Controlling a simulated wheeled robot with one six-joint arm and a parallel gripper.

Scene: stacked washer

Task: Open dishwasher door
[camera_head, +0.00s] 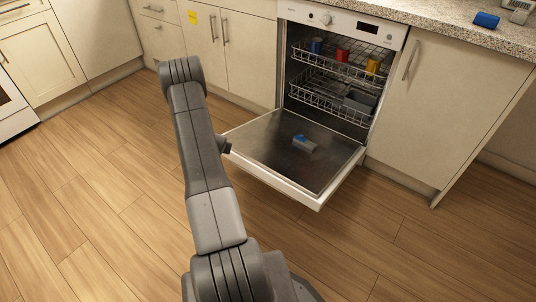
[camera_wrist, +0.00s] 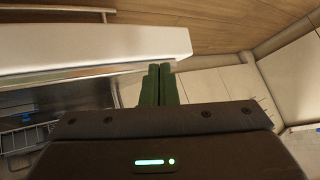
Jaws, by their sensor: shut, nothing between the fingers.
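The dishwasher (camera_head: 345,24) has a white control panel. Its door (camera_head: 270,150) is folded down, close to level, with the dark metal inner face up. A small blue and grey item (camera_head: 304,144) lies on that face. In the wrist view the door's white edge (camera_wrist: 110,42) crosses the upper left, with a bar-like handle (camera_wrist: 60,16) beyond it. My gripper (camera_wrist: 160,68) is shut and empty, its two green fingers together beside the door edge. Whether they touch it I cannot tell. In the head view my arm hides most of the gripper, near the door's left edge.
Two wire racks (camera_head: 333,89) inside hold cups, including a red cup (camera_head: 342,55). Cream cabinets (camera_head: 449,105) flank the dishwasher. A granite counter (camera_head: 440,18) runs above, with a blue object (camera_head: 486,20) on it. The wooden floor (camera_head: 100,215) is clear.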

